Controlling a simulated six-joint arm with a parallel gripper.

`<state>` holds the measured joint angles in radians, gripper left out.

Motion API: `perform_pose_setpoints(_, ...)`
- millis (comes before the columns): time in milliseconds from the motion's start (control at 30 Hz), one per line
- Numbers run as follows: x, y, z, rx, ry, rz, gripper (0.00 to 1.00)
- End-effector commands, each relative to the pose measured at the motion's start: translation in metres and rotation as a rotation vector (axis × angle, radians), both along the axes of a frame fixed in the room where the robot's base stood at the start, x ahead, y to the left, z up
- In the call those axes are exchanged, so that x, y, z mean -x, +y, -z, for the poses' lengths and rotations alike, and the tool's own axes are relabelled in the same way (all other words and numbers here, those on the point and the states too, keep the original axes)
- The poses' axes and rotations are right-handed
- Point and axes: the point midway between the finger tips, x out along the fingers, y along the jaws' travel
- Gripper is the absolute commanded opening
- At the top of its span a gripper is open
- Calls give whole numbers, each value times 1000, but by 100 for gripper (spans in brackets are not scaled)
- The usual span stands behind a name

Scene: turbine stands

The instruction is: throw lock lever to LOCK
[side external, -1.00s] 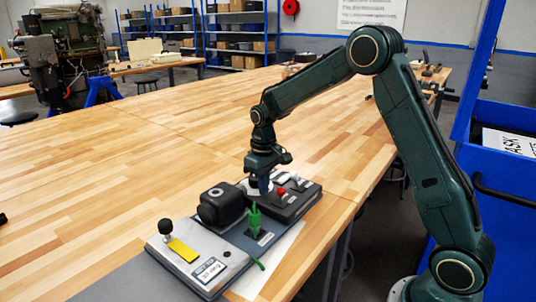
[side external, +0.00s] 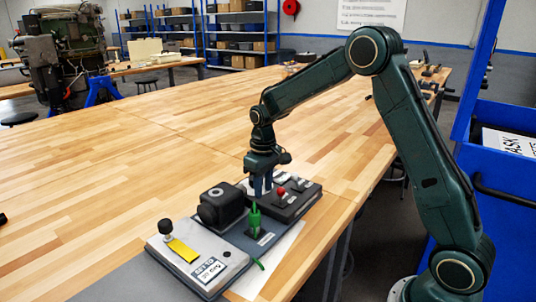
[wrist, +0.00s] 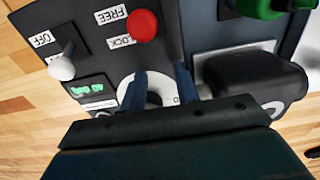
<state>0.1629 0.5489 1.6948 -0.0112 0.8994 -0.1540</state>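The lever with a red knob (wrist: 142,25) is on the dark panel beside the FREE label (wrist: 110,14) and the LOCK label (wrist: 120,41). I cannot tell which label it is set to. In the side view the red knob (side external: 281,191) is just right of my gripper. My gripper (wrist: 160,78) points down with its two fingers apart and nothing held. A white disc (wrist: 160,88) shows between and below the fingers. In the side view my gripper (side external: 263,192) is low over the panel, beside the black housing (side external: 222,204).
A white-knobbed switch by an OFF label (wrist: 62,67) and a green-lit display (wrist: 90,88) are near. A green part (side external: 255,220) stands upright on the fixture. A black knob (side external: 165,227) and yellow strip (side external: 183,250) are nearer the camera. The wooden table (side external: 150,150) is clear behind.

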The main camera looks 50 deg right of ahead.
Motion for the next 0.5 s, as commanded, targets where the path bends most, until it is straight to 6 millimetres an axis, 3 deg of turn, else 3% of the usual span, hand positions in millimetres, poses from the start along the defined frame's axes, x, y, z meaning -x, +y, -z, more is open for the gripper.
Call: perform_pose_setpoints(500,-1,0,-26,0,-3,0,31)
